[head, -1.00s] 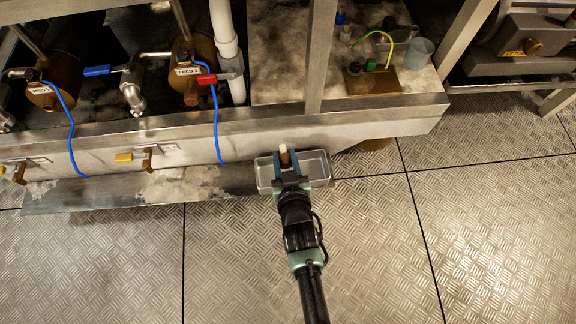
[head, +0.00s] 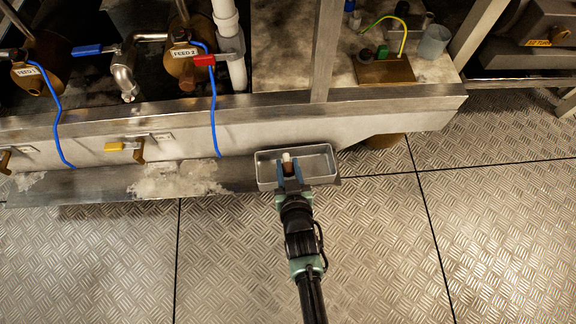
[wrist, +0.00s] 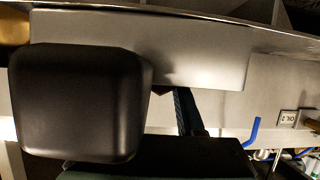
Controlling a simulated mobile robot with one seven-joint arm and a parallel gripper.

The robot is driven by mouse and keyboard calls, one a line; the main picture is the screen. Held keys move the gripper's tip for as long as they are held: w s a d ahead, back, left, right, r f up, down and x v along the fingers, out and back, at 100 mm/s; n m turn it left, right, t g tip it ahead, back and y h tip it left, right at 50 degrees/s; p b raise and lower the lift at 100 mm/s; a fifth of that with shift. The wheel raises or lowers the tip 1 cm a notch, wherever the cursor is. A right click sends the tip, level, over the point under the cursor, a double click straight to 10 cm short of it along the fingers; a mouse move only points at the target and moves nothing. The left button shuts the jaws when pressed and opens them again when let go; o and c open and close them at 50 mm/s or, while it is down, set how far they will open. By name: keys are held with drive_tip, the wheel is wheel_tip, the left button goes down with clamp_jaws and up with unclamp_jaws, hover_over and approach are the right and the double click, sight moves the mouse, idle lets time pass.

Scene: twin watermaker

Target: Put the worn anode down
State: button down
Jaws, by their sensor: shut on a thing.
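The worn anode (head: 288,164) is a small brown piece with a white upper end. My gripper (head: 290,174) is shut on it, with a blue finger on either side. The anode overlaps the left half of a shallow grey metal tray (head: 322,154). I cannot tell whether it touches the tray floor. In the wrist view one dark blue finger (wrist: 186,112) shows, and the anode is mostly or wholly hidden there.
The tray sits by the ledge (head: 75,186) below the frame beam (head: 220,110). Blue tubes (head: 214,115) hang left. A yellow-handled valve (head: 125,147) projects from the beam. A brass block (head: 385,70) stands at upper right. The plated floor in front is clear.

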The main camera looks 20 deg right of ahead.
drive_tip(key=shift+f+b, duration=0.45)
drive_tip(key=shift+f, duration=0.25)
drive_tip(key=c, duration=0.6)
unclamp_jaws()
drive_tip(key=shift+s+f, duration=0.1)
drive_tip(key=shift+s, duration=0.05)
drive_tip(key=shift+c, duration=0.2)
drive_tip(key=shift+o, duration=0.6)
drive_tip(key=shift+s, duration=0.1)
drive_tip(key=shift+d, duration=0.1)
drive_tip(key=shift+r+p, duration=0.5)
drive_tip(key=shift+p, duration=0.05)
drive_tip(key=p+v, duration=0.7)
drive_tip(key=v, duration=0.5)
drive_tip(key=shift+r+p, duration=0.25)
drive_tip(key=shift+p, duration=0.05)
